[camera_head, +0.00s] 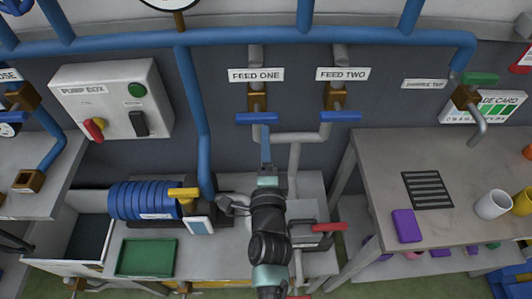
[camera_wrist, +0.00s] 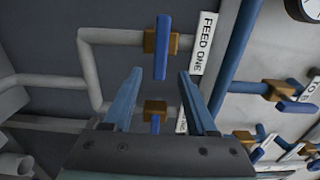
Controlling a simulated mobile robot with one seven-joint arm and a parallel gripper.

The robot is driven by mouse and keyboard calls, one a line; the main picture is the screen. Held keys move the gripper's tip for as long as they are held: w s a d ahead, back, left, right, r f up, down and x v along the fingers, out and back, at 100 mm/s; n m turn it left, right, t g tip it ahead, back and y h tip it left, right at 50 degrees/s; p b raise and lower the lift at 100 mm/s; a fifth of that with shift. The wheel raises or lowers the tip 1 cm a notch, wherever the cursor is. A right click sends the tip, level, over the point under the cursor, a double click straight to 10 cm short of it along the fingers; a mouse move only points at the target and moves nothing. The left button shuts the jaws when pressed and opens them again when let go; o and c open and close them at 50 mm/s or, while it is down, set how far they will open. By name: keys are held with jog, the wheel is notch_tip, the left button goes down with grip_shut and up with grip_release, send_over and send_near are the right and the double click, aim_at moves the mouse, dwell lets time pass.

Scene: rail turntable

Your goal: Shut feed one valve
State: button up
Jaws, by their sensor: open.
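The feed one valve has a brass body (camera_head: 257,99) under the FEED ONE label (camera_head: 256,75) on the back wall. Its blue handle (camera_head: 257,118) lies level, crosswise to the upright grey pipe. In the wrist view, the picture is turned; the handle (camera_wrist: 161,50) again lies across the pipe. My gripper (camera_wrist: 159,76) is open and empty, its two blue-grey fingers pointing at the valve. One end of the handle shows between the fingertips; I cannot tell how deep it sits. In the head view my gripper (camera_head: 266,142) is just below the handle.
The similar feed two valve (camera_head: 341,117) is close on the right, and it shows between my fingers in the wrist view (camera_wrist: 155,124). A blue pipe (camera_head: 193,120) runs down on the left. A pump box (camera_head: 112,100) and a blue motor (camera_head: 145,199) stand left.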

jog(key=shift+s, duration=2.3)
jog(key=w+a+r+n+t+y, duration=0.15)
jog(key=r+n, duration=0.35)
jog(key=r, duration=1)
jog(key=w+a+r+n+t+y, duration=0.1)
jog(key=w+a+r+n+t, duration=0.3)
jog(key=r, duration=1.2)
jog(key=s+d+r+n+t+h, duration=0.1)
jog(key=s+r+n, duration=0.3)
jog(key=s+r, duration=0.4)
jog(key=s+d+r+n+t+h, duration=0.1)
jog(key=s+d+r+n+t, duration=0.2)
jog(key=r, duration=1.2)
jog(key=s+n, duration=0.2)
jog(key=s, duration=0.3)
jog(key=shift+s, duration=0.25)
